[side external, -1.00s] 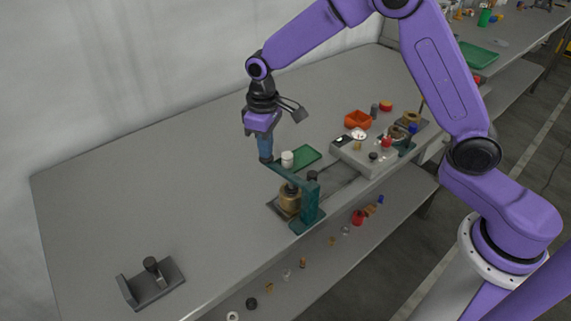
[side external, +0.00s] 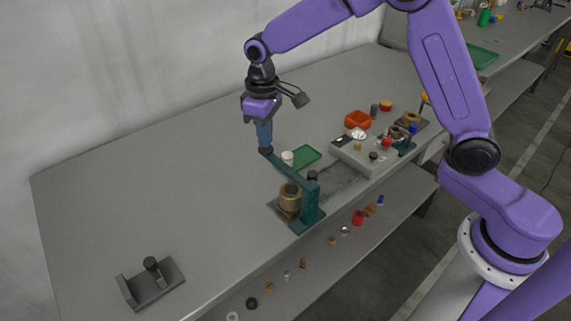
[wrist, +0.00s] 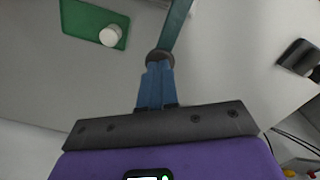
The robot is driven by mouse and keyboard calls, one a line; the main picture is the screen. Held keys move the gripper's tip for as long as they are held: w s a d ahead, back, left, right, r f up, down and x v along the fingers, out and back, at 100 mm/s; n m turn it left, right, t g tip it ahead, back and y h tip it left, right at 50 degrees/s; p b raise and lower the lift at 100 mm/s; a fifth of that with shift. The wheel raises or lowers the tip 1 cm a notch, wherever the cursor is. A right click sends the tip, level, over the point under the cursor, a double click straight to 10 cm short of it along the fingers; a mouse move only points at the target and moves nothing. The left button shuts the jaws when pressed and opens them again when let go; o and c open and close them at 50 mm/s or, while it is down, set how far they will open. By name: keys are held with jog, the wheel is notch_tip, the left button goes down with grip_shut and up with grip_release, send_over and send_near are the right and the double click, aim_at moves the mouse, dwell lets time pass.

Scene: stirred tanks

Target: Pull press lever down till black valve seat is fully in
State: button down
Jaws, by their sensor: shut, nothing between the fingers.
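The teal press lever (side external: 286,163) slants up to the left from the press frame (side external: 311,204), its dark knob end raised. My gripper (side external: 265,146) is shut, with its blue fingertips right at the knob. In the wrist view the closed fingertips (wrist: 159,66) meet or overlap the dark knob (wrist: 160,56) at the end of the lever (wrist: 177,24); I cannot tell if they touch. A brass-coloured body (side external: 289,201) stands on the press base with a dark piece (side external: 290,188) on top, likely the black valve seat. Its seating depth is too small to tell.
A green tray (side external: 308,154) and a white cylinder (side external: 287,156) lie just behind the lever. A dark bracket fixture (side external: 155,284) is front left. The left tabletop is clear.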

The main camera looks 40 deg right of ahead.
jog(key=shift+r, duration=0.15)
notch_tip(320, 180, up, 7)
jog(key=shift+r, duration=0.2)
dwell(0.7)
jog(key=shift+s, duration=0.1)
jog(key=s+d+f+n, duration=0.1)
jog(key=s+d, duration=0.3)
jog(key=s, duration=0.7)
jog(key=s+d+f+n, duration=0.1)
jog(key=s+d+n, duration=0.2)
jog(key=s, duration=0.7)
jog(key=s+d+f+n, duration=0.1)
jog(key=s+d, duration=0.3)
jog(key=s, duration=0.7)
jog(key=shift+s+d+f+n, duration=0.15)
jog(key=shift+s+d+n, duration=0.2)
jog(key=shift+n, duration=0.45)
